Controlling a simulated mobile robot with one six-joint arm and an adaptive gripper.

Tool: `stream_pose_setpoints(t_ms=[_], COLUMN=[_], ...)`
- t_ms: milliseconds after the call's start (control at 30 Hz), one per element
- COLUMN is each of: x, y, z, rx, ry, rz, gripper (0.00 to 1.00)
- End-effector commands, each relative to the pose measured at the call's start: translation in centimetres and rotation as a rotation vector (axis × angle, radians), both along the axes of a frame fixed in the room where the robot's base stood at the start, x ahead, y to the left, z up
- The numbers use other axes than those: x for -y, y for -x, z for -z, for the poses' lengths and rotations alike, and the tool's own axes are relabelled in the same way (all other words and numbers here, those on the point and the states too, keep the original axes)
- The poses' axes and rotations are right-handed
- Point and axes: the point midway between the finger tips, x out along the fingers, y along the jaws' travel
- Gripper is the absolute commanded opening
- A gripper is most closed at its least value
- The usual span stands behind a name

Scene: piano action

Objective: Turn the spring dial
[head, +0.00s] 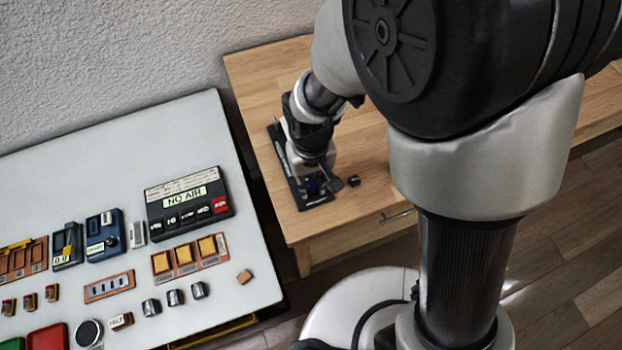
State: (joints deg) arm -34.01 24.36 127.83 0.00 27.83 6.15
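My gripper (322,176) points down over the front end of a long black base (283,153) on the wooden desk. A small dark blue part (313,187) shows between or just behind the fingers; I cannot tell whether it is the spring dial or whether the fingers touch it. The gripper hides most of that end of the base, and its finger opening is too small to make out. A dark blue box with a round knob (111,241) stands on the grey table at the left, away from the gripper.
A small black block (354,181) lies on the wooden desk (262,80) right of the gripper. The grey table (190,115) holds a black "NO AIR" panel (187,203), a wooden tray of yellow pieces (188,256) and several small parts. A textured wall stands behind.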

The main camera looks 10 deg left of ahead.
Motion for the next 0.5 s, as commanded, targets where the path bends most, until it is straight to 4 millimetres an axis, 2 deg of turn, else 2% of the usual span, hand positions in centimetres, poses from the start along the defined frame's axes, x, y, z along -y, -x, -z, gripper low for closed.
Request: stream_pose_setpoints(t_ms=[300, 500], x=[-0.01, -0.01], y=[-0.02, -0.02], z=[-0.01, 0.0], rx=[0.001, 0.001], ry=[0.0, 0.0], rz=[-0.001, -0.001], gripper=[0.44, 0.45])
